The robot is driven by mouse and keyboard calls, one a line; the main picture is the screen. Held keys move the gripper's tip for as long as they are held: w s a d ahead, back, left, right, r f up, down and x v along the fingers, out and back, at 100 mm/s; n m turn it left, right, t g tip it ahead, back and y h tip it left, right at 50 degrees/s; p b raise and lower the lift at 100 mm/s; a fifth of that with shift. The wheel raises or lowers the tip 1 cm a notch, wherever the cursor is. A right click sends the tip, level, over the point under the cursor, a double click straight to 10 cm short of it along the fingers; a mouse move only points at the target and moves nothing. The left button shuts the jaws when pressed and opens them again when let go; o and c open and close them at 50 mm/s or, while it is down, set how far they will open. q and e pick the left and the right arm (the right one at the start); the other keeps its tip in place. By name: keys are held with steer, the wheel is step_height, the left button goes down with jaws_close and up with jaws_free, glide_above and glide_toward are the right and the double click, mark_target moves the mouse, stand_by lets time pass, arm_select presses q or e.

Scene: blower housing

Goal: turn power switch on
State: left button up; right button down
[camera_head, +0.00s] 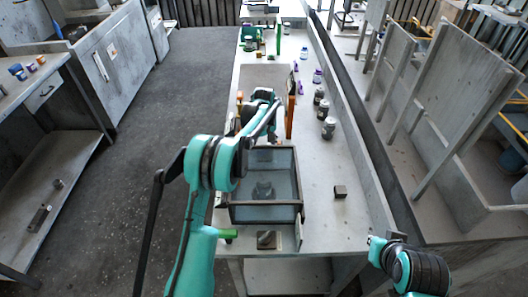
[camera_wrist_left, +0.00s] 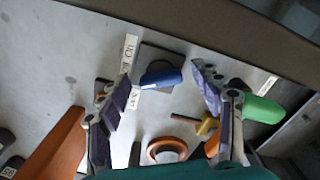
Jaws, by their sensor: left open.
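A blue switch lever (camera_wrist_left: 161,77) sits on a dark square plate (camera_wrist_left: 158,58) on a grey panel in the left wrist view. White printed labels (camera_wrist_left: 130,47) stand just left of it; their text is hard to read. My left gripper (camera_wrist_left: 163,74) is open, with its two fingers on either side of the switch in the picture and nothing held. Whether they touch it I cannot tell. In the head view my left gripper (camera_head: 268,108) is over the bench beyond the glass-walled box, and the switch cannot be made out there. My right gripper does not show, only part of that arm.
An orange handle (camera_wrist_left: 55,145), an orange ring (camera_wrist_left: 167,149) and a green piece (camera_wrist_left: 262,109) lie close around the left gripper. On the bench, the glass-walled box (camera_head: 236,214), an upright orange part (camera_head: 291,112) and several dark jars (camera_head: 328,128) stand near the arm.

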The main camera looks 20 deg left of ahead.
arm_select(q)
steer(key=c, duration=1.2)
steer(key=shift+o, duration=0.2)
steer(key=shift+m, duration=0.3)
steer(key=shift+m+p, duration=0.45)
steer(key=shift+m, duration=0.35)
steer(key=m, duration=0.3)
steer(key=shift+s+a+m+p, duration=0.1)
steer(key=shift+m+p, duration=0.2)
steer(key=shift+p, duration=0.1)
steer(key=m+p, duration=0.1)
steer(key=m, duration=0.5)
steer(key=shift+a, duration=0.1)
